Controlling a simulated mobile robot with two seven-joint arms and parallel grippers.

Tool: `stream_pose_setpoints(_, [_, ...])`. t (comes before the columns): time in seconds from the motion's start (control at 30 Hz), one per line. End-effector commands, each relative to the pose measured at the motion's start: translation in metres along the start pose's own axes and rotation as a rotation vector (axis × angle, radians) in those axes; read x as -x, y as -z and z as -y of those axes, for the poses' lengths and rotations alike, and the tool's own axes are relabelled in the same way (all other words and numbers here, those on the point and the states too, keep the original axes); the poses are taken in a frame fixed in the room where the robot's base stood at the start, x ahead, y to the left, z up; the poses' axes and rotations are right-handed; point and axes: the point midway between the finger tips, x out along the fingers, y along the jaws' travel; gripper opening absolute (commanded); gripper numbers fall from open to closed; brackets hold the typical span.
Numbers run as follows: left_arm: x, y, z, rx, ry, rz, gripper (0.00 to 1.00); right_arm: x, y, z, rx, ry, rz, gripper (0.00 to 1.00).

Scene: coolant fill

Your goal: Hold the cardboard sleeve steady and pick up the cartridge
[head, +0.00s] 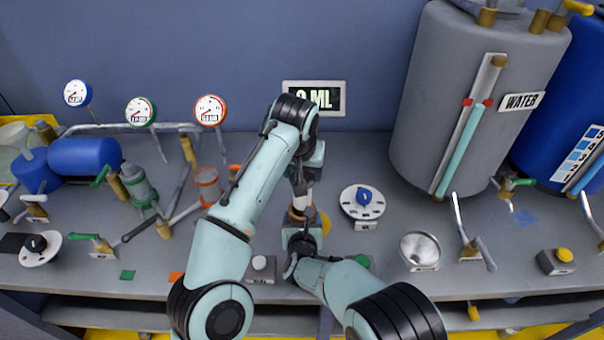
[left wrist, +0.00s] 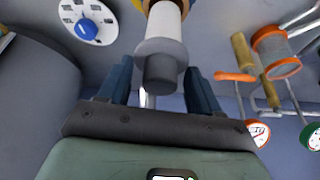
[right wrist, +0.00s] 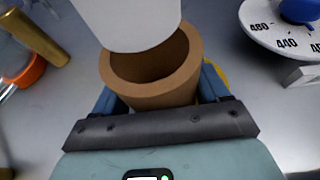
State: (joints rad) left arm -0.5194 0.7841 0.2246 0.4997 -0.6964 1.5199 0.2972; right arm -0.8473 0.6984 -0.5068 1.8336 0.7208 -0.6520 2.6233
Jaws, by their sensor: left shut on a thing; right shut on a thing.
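The cartridge (left wrist: 168,22) is a white cylinder with a grey collar and a dark grey end in the left wrist view. My left gripper (left wrist: 158,80) is shut on its dark end; the gripper also shows in the head view (head: 303,178). The cardboard sleeve (right wrist: 152,92) is a brown, open-topped tube in the right wrist view. My right gripper (right wrist: 165,95) is shut on it near the bench. The cartridge's lower end (right wrist: 130,22) hangs over the sleeve's mouth, and part of the empty inside shows below it. In the head view my arms partly hide both.
A dial with a blue knob (head: 364,197) stands just right of the sleeve. Pipes, valves and gauges (head: 210,110) fill the left side. A small display (head: 326,98) is behind my left arm.

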Motion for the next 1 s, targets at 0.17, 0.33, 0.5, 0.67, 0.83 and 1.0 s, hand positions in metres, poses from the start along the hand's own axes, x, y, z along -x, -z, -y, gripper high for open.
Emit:
stream_pose_setpoints(0.17, [0.001,0.0,0.0,0.0,0.0,-0.001,0.11,0.0,0.0,0.0,0.0,0.0,0.001,0.43])
stream_pose_setpoints(0.33, [0.001,0.0,0.0,0.0,0.0,-0.002,0.11,0.0,0.0,0.0,0.0,0.0,0.001,1.0])
stream_pose_setpoints(0.5, [0.001,0.0,0.0,0.0,0.0,-0.002,0.11,0.001,0.0,0.0,0.0,0.0,0.0,1.0])
stream_pose_setpoints(0.67, [0.001,0.0,0.0,0.0,0.0,-0.002,0.11,0.013,-0.001,0.0,-0.004,-0.001,0.0,1.0])
stream_pose_setpoints(0.83, [0.001,0.0,0.0,0.0,0.0,-0.002,0.11,0.047,-0.001,-0.001,-0.003,-0.003,0.0,1.0])
stream_pose_setpoints(1.0, [0.001,0.0,0.0,0.0,0.0,-0.002,0.11,0.084,-0.001,-0.001,-0.003,-0.004,0.0,1.0])
